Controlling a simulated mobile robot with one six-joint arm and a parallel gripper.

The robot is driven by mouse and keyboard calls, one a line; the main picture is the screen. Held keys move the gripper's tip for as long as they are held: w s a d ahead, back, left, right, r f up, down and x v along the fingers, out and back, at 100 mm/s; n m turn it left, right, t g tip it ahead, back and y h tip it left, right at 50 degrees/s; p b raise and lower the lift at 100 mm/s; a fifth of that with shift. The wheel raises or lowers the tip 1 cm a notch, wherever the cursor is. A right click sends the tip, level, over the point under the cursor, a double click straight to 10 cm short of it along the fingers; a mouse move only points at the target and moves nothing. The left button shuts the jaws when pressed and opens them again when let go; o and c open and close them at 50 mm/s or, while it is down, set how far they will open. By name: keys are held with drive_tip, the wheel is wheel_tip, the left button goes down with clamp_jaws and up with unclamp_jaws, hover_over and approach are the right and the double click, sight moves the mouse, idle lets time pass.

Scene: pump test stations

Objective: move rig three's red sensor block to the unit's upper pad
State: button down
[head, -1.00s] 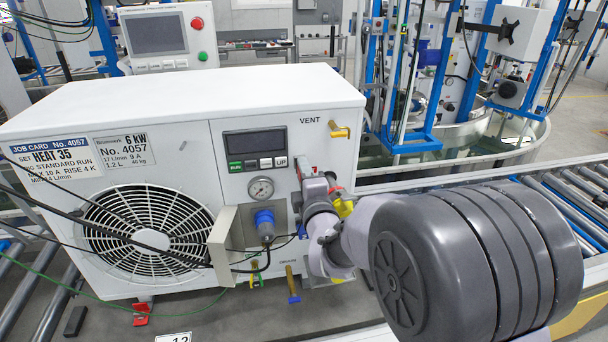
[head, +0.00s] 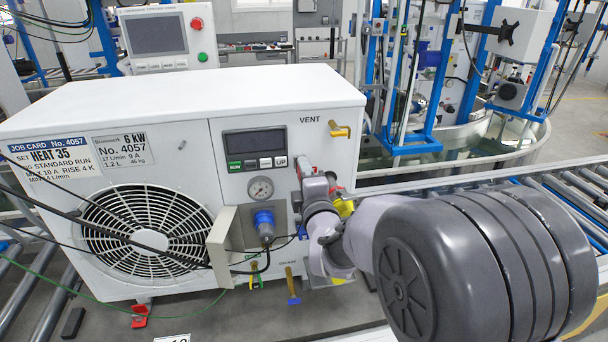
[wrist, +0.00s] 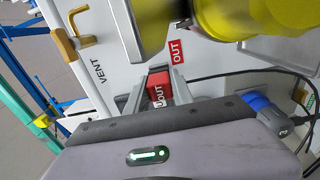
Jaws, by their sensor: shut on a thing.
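The red sensor block (wrist: 158,86), marked OUT, sits between the fingers of my gripper (wrist: 160,80) in the wrist view. The gripper is shut on it, close against the front of the white unit (head: 180,95). A red OUT label (wrist: 178,44) is on the panel just beyond the block. In the head view my gripper (head: 312,178) is right of the display, and its wrist largely hides the block. I cannot make out the upper pad, or whether the block touches the panel.
A brass vent valve (head: 339,129) juts out at the unit's upper right. Left of my gripper are a gauge (head: 260,188) and a blue plug (head: 265,226) with a cable. Large yellow fittings (wrist: 215,30) stand near the gripper in the wrist view. A roller conveyor (head: 480,178) runs behind.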

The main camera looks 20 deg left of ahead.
drive_tip(key=shift+w+a, duration=0.3)
drive_tip(key=shift+w, duration=0.2)
idle(0.7)
drive_tip(key=c, duration=1)
unclamp_jaws()
drive_tip(key=v, duration=1.7)
drive_tip(key=shift+s, duration=0.2)
